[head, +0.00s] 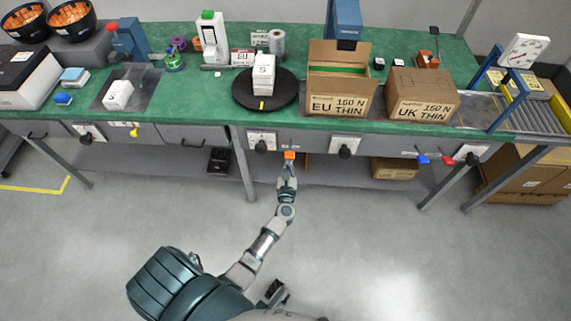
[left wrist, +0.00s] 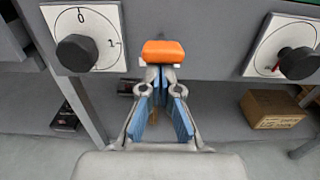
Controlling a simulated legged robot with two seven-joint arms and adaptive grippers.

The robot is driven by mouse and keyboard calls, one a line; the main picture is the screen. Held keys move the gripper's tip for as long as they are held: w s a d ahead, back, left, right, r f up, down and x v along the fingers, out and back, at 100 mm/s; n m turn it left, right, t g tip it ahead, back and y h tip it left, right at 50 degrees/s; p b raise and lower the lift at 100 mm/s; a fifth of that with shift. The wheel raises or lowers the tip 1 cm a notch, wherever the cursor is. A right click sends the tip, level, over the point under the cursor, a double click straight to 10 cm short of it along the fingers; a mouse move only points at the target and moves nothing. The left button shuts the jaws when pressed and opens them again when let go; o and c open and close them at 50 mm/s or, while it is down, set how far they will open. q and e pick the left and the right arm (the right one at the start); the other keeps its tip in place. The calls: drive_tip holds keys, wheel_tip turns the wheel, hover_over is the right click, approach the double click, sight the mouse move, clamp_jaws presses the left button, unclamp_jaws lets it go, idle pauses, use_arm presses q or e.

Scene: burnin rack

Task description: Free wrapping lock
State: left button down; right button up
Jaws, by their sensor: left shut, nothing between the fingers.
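An orange block (head: 290,155), which may be the wrapping lock, sits on the front face of the bench, between two dial plates. In the left wrist view the orange block (left wrist: 163,51) is straight ahead, just beyond the fingertips. My left gripper (head: 288,166) reaches up to the bench front just below the block. In the left wrist view my left gripper (left wrist: 160,76) has its blue-padded fingers closed together at the tips, with nothing between them. Its tips are at or very near the block's lower edge; I cannot tell whether they touch.
Black knobs flank the block: a left knob (left wrist: 77,52) and a right knob (left wrist: 298,62). On the green bench (head: 200,117) stand a black turntable (head: 246,98) with white boxes, and cartons marked EU (head: 340,103) and UK (head: 422,109). The floor in front is clear.

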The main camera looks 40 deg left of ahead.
use_arm(q)
drive_tip(key=shift+r+p, duration=0.4)
drive_tip(key=shift+p, duration=0.45)
use_arm(e)
drive_tip(key=shift+g, duration=0.5)
drive_tip(key=f, duration=0.5)
drive_tip(key=shift+s+d+f, duration=0.1)
drive_tip(key=shift+s+f, duration=0.1)
use_arm(q)
drive_tip(key=shift+f, duration=0.1)
use_arm(e)
drive_tip(key=shift+r, duration=0.1)
use_arm(q)
drive_tip(key=s+d+f+b, duration=0.3)
drive_tip(key=s+d, duration=0.2)
drive_tip(key=s, duration=0.4)
drive_tip(key=shift+s+d+b, duration=0.25)
drive_tip(key=shift+d+b, duration=0.05)
drive_tip(key=shift+d, duration=0.1)
use_arm(e)
drive_tip(key=w+a+r+t, duration=0.2)
drive_tip(key=w+r+t, duration=0.1)
drive_tip(key=r, duration=0.2)
drive_tip(key=shift+w+a+r+t+y, duration=0.3)
drive_tip(key=shift+w+y, duration=0.05)
drive_tip(key=shift+y, duration=0.05)
